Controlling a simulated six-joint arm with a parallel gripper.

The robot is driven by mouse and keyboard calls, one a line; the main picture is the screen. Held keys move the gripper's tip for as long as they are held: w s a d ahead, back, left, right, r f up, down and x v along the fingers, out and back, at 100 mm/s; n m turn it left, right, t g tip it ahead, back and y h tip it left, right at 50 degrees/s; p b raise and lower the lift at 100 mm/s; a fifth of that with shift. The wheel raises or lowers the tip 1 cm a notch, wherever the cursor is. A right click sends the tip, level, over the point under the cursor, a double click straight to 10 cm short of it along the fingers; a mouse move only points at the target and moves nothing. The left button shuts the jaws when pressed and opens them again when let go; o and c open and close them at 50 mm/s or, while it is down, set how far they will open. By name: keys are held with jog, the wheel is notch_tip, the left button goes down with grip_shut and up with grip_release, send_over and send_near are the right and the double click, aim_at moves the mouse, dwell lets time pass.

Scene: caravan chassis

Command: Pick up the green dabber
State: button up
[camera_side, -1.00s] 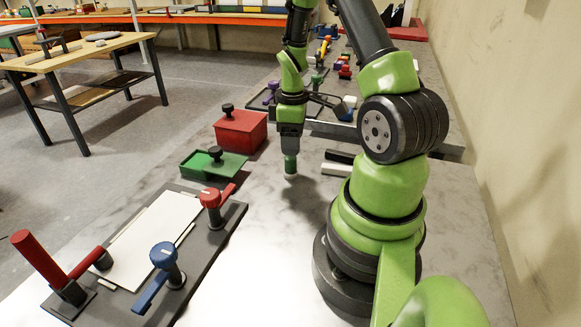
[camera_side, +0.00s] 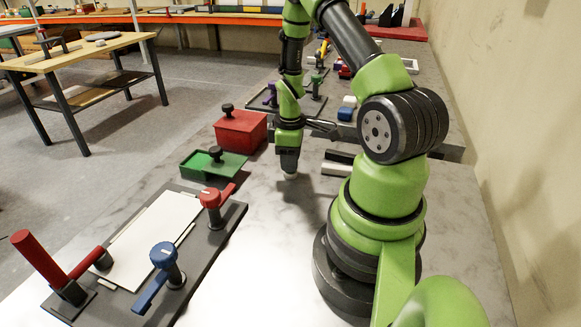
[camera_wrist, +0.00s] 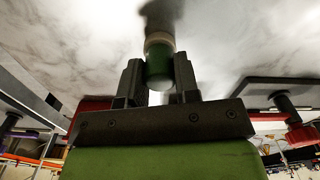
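The green dabber (camera_wrist: 158,65) stands upright on the grey marbled worktop, with a pale tip at its lower end. In the wrist view it lies between the two fingers of my gripper (camera_wrist: 158,82), with little or no gap on either side. I cannot tell whether both fingers press on it. In the side view my gripper (camera_side: 289,163) points straight down around the dabber and hides its green part. Only the pale tip of the dabber (camera_side: 290,176) shows below the fingers, at or very near the worktop.
A red box (camera_side: 241,133) and a green box (camera_side: 212,166) with black knobs stand to the left. A dark board (camera_side: 225,222) with red and blue clamps lies at the front left. Pale and dark bars (camera_side: 337,169) lie close to the right. The worktop in front is clear.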

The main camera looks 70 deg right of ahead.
jog(key=shift+r, duration=0.1)
notch_tip(320, 180, up, 10)
jog(key=shift+f, duration=0.1)
dwell(0.6)
jog(key=shift+o, duration=0.4)
jog(key=shift+m, duration=0.4)
jog(key=w+a, duration=0.1)
jog(key=a, duration=0.2)
jog(key=w+a+r, duration=0.1)
jog(key=w+a, duration=0.1)
jog(key=w+a+r, duration=0.1)
jog(key=w+a, duration=0.1)
jog(key=a, duration=0.1)
jog(key=shift+w+a+r, duration=0.25)
jog(key=shift+a, duration=0.05)
jog(key=shift+m, duration=0.8)
jog(key=a+r, duration=0.1)
jog(key=a, duration=0.2)
jog(key=w+a+r, duration=0.1)
jog(key=a, duration=0.3)
jog(key=a+r, duration=0.1)
jog(key=a, duration=0.3)
jog(key=shift+w+a, duration=0.25)
jog(key=shift+w, duration=0.05)
